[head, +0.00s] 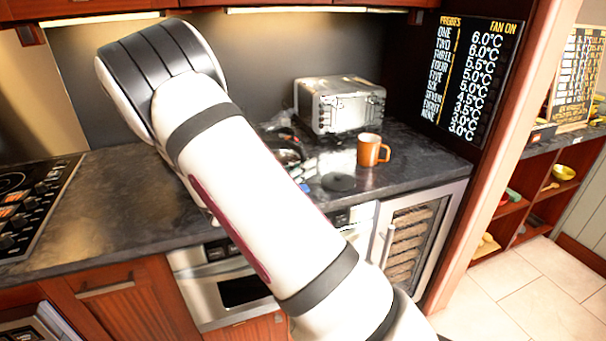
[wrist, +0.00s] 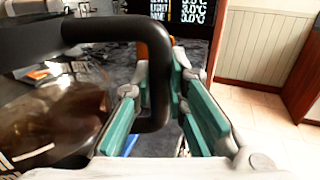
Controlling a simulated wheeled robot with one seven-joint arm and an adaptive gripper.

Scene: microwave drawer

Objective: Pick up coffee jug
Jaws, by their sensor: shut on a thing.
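The coffee jug (wrist: 55,115) fills the left of the wrist view, with a dark brownish see-through body and a thick black handle (wrist: 115,32). My gripper (wrist: 160,85) has its green-padded fingers on either side of the upright part of the handle and is shut on it. In the head view my arm covers most of the jug and all of my gripper. Only a dark, shiny part of what looks like the jug (head: 287,152) shows beside the arm. I cannot tell whether the jug still rests on the counter.
An orange mug (head: 369,151) stands on the dark counter (head: 115,200), right of the jug. A hob (head: 30,205) is at the left. Floor is open at right.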

